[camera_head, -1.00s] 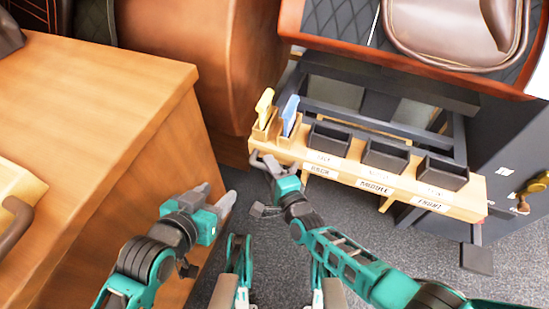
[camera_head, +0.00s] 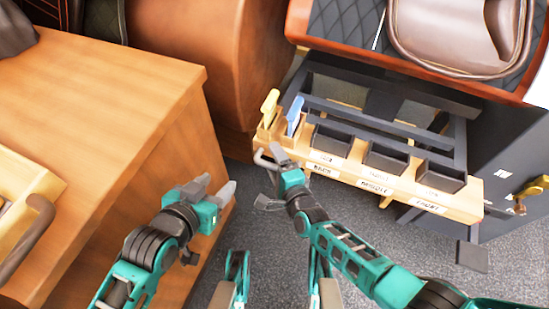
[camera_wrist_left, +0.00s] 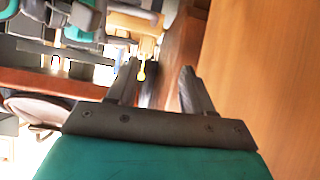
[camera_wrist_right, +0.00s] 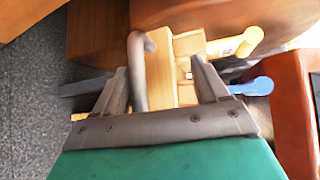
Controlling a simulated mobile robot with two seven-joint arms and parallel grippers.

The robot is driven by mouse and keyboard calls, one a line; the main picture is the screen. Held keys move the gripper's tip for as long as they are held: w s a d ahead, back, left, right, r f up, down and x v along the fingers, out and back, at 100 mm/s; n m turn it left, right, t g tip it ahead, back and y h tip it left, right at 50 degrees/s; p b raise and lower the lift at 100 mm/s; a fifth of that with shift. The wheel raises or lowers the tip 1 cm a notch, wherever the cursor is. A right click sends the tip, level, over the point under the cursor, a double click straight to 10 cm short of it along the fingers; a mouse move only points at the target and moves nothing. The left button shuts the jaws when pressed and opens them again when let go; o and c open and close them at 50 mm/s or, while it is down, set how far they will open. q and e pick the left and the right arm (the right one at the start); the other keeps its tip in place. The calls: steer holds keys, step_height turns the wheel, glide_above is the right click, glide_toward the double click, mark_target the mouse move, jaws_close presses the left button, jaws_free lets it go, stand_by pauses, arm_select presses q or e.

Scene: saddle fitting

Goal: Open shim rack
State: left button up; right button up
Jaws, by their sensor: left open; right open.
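The shim rack (camera_head: 345,177) is a pale wooden drawer-like front with dark bins and white labels, right of centre in the head view. A grey bar handle (camera_head: 263,159) sits at its left end. My right gripper (camera_head: 272,178) is at that end, open. In the right wrist view the handle (camera_wrist_right: 138,72) stands between the spread fingers (camera_wrist_right: 160,78), nearer the left one; contact is unclear. A yellow tool (camera_head: 270,103) and a blue tool (camera_head: 294,114) stand upright in slots at the rack's left end. My left gripper (camera_head: 217,187) is open and empty, beside the wooden desk.
The wooden desk (camera_head: 110,95) fills the left side, with a pale wooden tray (camera_head: 40,185) on it. A dark metal frame (camera_head: 385,115) lies behind the bins. A dark cabinet (camera_head: 515,150) with a brass fitting stands right. Grey carpet (camera_head: 350,215) is clear below the rack.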

steer(key=o, duration=0.5)
step_height(320, 180, up, 8)
steer(key=w+p, duration=0.1)
steer(key=p, duration=0.2)
steer(key=shift+a+f+p, duration=0.25)
steer(key=shift+a+p, duration=0.05)
steer(key=shift+p, duration=0.05)
steer(key=shift+t, duration=0.3)
steer(key=r+p, duration=0.6)
steer(key=shift+s+d+r, duration=0.1)
steer(key=shift+s+r, duration=0.1)
steer(key=shift+r, duration=0.2)
steer(key=c, duration=0.9)
arm_select(q)
step_height(320, 180, up, 9)
steer(key=s+a+p, duration=0.2)
steer(key=p, duration=0.1)
steer(key=shift+a+y, duration=0.35)
steer(key=shift+y, duration=0.05)
arm_select(e)
step_height(320, 180, up, 3)
steer(key=shift+s+r, duration=0.1)
steer(key=shift+r, duration=0.1)
steer(key=shift+f, duration=0.1)
